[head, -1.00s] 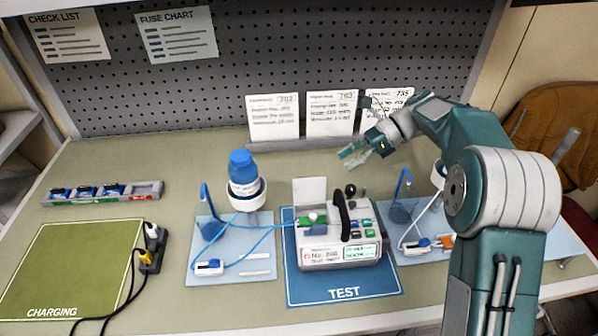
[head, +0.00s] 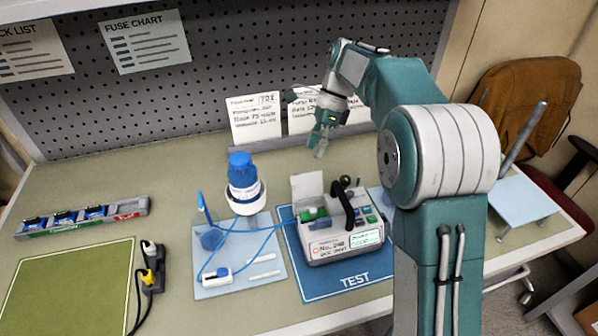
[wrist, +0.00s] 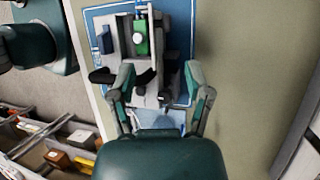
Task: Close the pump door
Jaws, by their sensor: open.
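The infusion pump (head: 341,243) stands on the blue TEST mat (head: 352,286) in the head view. Its pale door (head: 308,187) stands up, open, at the pump's back left, and a green part shows in the opening beside it. In the wrist view the door (wrist: 152,62) shows nearly edge-on, with the green part (wrist: 141,37) beside it. My gripper (head: 321,142) is open and empty, above and behind the pump, fingers pointing down. In the wrist view its fingers (wrist: 160,100) are spread apart, with the pump and door beyond them; no contact is evident.
A blue-capped bottle (head: 242,180) in a white holder stands left of the pump, with blue tubing running to it. Upright cards (head: 255,119) stand behind. A rack (head: 82,217) and power plugs (head: 149,262) are at the left. The pump's black handle stands beside the door.

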